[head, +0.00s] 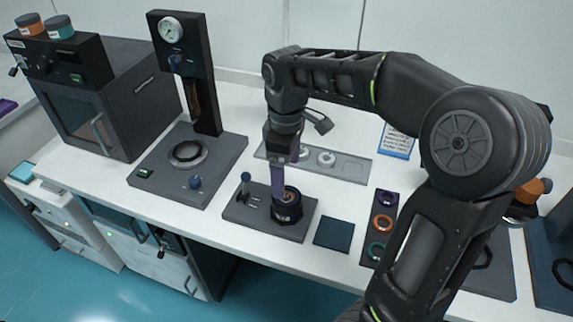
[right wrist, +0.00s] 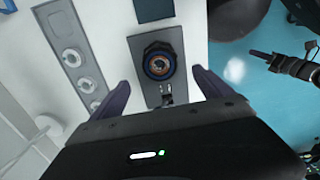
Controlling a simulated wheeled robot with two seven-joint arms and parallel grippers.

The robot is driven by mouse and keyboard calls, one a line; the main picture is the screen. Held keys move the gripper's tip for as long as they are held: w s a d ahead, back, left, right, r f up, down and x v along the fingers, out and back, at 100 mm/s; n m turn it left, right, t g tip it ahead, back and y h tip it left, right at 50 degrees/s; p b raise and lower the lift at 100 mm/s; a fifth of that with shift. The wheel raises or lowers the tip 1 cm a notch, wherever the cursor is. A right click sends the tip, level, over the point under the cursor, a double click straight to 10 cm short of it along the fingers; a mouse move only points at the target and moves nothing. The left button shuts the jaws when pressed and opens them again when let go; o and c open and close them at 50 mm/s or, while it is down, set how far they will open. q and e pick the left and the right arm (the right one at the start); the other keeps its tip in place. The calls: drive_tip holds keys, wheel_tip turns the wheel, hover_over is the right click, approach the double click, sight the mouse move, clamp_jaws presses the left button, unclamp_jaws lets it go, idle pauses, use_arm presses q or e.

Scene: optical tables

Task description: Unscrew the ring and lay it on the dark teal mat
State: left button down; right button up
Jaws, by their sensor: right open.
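A black round fitting (head: 288,211) stands on a dark grey base plate (head: 240,213). In the right wrist view its black ring (right wrist: 146,61) surrounds an orange-brown centre. I cannot tell how far the ring is screwed on. My right gripper (head: 278,188) points down over the base plate, beside the fitting. In the right wrist view its two fingers (right wrist: 163,90) are wide apart with nothing between them, and the fitting lies beyond them. The dark teal mat (head: 333,235) lies flat and empty, right of the base plate. A dark shape that looks like my left gripper (right wrist: 290,67) hangs over the floor.
Behind the base plate lies a grey tray (head: 350,169) with pale round parts. Right of the mat, a dark panel holds coloured rings (head: 383,223). A gauge stand (head: 190,90) and a dark oven-like box (head: 110,100) stand left. The table's front edge is close to the mat.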

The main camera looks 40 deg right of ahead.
sight(287, 196)
drive_tip(key=shift+w+f, duration=0.1)
drive_tip(key=shift+f, duration=0.05)
drive_tip(key=shift+f+p, duration=0.35)
drive_tip(key=shift+f, duration=3.5)
